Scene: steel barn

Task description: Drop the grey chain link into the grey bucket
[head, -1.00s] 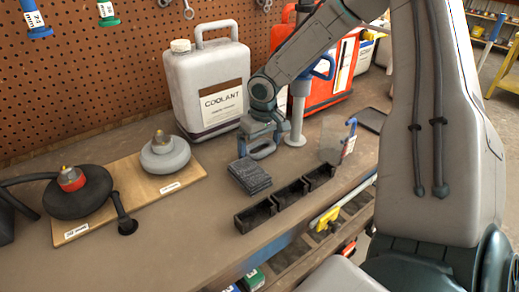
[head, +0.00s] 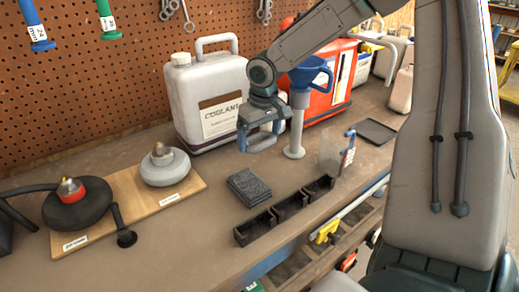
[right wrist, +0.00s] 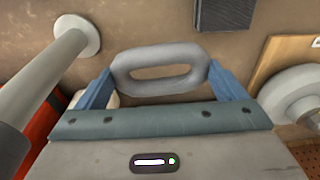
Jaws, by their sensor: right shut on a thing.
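My right gripper (head: 261,141) is shut on the grey chain link (right wrist: 160,89), a thick oval ring with an open middle. In the right wrist view the link lies crosswise between the two blue fingers. In the head view the gripper hangs over the bench in front of the coolant jug, and the link is small and partly hidden by the fingers. It appears to be a little above the bench. I cannot make out a grey bucket in either view. My left gripper is not in view.
A white coolant jug (head: 207,95) stands behind the gripper. A blue funnel on a grey stand (head: 296,125) is close at its right. Dark pads (head: 248,187) and a black three-part tray (head: 287,211) lie in front. A wooden board (head: 128,195) is at left.

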